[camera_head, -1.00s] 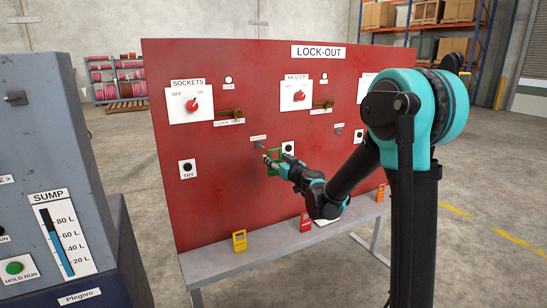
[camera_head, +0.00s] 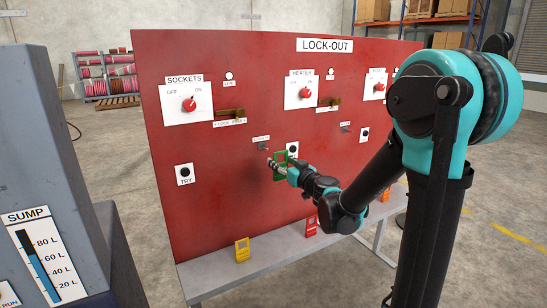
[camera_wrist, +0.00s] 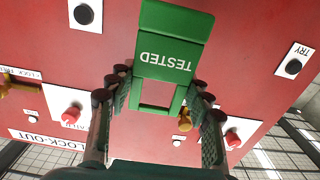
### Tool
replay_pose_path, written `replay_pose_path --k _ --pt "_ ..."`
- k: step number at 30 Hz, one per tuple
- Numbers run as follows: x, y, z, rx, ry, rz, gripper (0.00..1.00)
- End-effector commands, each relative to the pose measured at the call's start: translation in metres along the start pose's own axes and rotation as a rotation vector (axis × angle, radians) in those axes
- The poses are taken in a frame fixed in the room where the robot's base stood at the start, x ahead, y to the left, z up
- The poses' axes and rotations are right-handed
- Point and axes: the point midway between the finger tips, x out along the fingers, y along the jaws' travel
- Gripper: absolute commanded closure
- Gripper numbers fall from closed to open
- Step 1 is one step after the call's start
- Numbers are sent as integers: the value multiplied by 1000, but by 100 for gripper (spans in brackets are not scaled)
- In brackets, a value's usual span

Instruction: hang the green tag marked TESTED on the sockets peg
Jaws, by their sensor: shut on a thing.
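The green tag marked TESTED (camera_wrist: 172,50) is held between the fingers of my gripper (camera_wrist: 158,92) in the wrist view, its lettering upside down and its open frame end between the fingers. In the head view the green tag (camera_head: 280,167) is in front of the red board, just below and right of a small peg (camera_head: 262,147) under a small label, too small to read for certain. My gripper (camera_head: 275,164) reaches in from the right there. Whether the tag touches the peg or board cannot be told. The peg cannot be made out in the wrist view.
The red LOCK-OUT board (camera_head: 225,210) carries switches, brass-coloured parts and black TRY buttons, one (camera_head: 292,149) close behind the tag. A grey shelf (camera_head: 215,272) below holds a yellow tag (camera_head: 242,249) and a red tag (camera_head: 311,225). A grey SUMP cabinet (camera_head: 40,150) stands at left.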

Motion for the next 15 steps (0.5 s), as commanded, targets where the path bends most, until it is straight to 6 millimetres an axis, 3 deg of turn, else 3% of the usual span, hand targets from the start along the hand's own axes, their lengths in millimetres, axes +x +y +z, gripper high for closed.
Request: replay_pose_path --k 5,15 --pt "-7 0 1 0 0 0 74" --pt "10 -1 2 0 0 -2 74"
